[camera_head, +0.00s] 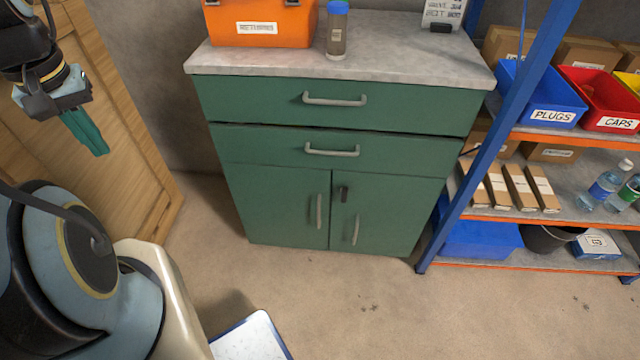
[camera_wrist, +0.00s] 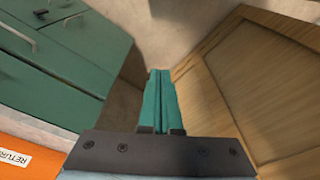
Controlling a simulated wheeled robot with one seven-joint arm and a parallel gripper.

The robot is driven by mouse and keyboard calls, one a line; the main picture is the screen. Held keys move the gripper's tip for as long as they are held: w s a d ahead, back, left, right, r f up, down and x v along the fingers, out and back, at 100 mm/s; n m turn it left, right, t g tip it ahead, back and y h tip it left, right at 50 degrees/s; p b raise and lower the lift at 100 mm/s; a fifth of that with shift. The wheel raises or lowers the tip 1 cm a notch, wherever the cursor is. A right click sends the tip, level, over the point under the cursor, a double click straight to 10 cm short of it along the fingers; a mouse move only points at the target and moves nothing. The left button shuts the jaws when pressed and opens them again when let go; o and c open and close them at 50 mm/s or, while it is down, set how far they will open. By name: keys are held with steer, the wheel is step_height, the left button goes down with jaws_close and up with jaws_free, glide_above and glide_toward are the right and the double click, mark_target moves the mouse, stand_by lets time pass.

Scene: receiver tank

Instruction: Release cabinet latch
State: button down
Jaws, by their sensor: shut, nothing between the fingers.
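The green cabinet (camera_head: 290,205) stands against the wall, with two drawers above two closed doors. A small dark latch (camera_head: 343,193) sits near the top of the right door, beside the gap between the doors. Grey vertical handles show on the left door (camera_head: 319,211) and the right door (camera_head: 356,230). My gripper (camera_head: 100,150) is at the upper left, well apart from the cabinet, its teal fingers shut and empty. In the wrist view, my gripper (camera_wrist: 158,82) points down between the cabinet (camera_wrist: 75,60) and a wooden panel.
An orange toolbox (camera_head: 262,28) and a blue-capped bottle (camera_head: 337,30) stand on the cabinet top. A blue-framed shelf (camera_head: 500,130) with bins stands close on the right. A wooden door-like panel (camera_head: 115,120) is at left. The floor before the cabinet is clear.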

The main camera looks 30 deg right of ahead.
steer(key=w+d+f+m+h+b, duration=0.1)
steer(key=w+d+f+m+b, duration=0.1)
steer(key=d+f+b, duration=0.7)
steer(key=w+d+f+m+h+b, duration=0.1)
steer(key=w+d+f+m+b, duration=0.2)
steer(key=d+f+b, duration=0.55)
steer(key=s+d+f+m+g+h+b, duration=0.1)
steer(key=d+f+h+b, duration=0.1)
steer(key=d+f+b, duration=0.2)
steer(key=s+d+f+m+h+b, duration=0.2)
steer(key=d+f+h+b, duration=0.1)
steer(key=d+f, duration=0.8)
steer(key=d+b, duration=0.1)
steer(key=d, duration=0.4)
steer(key=shift+s+d+f+g, duration=0.2)
steer(key=shift+d+f+g, duration=0.1)
steer(key=shift+g, duration=0.1)
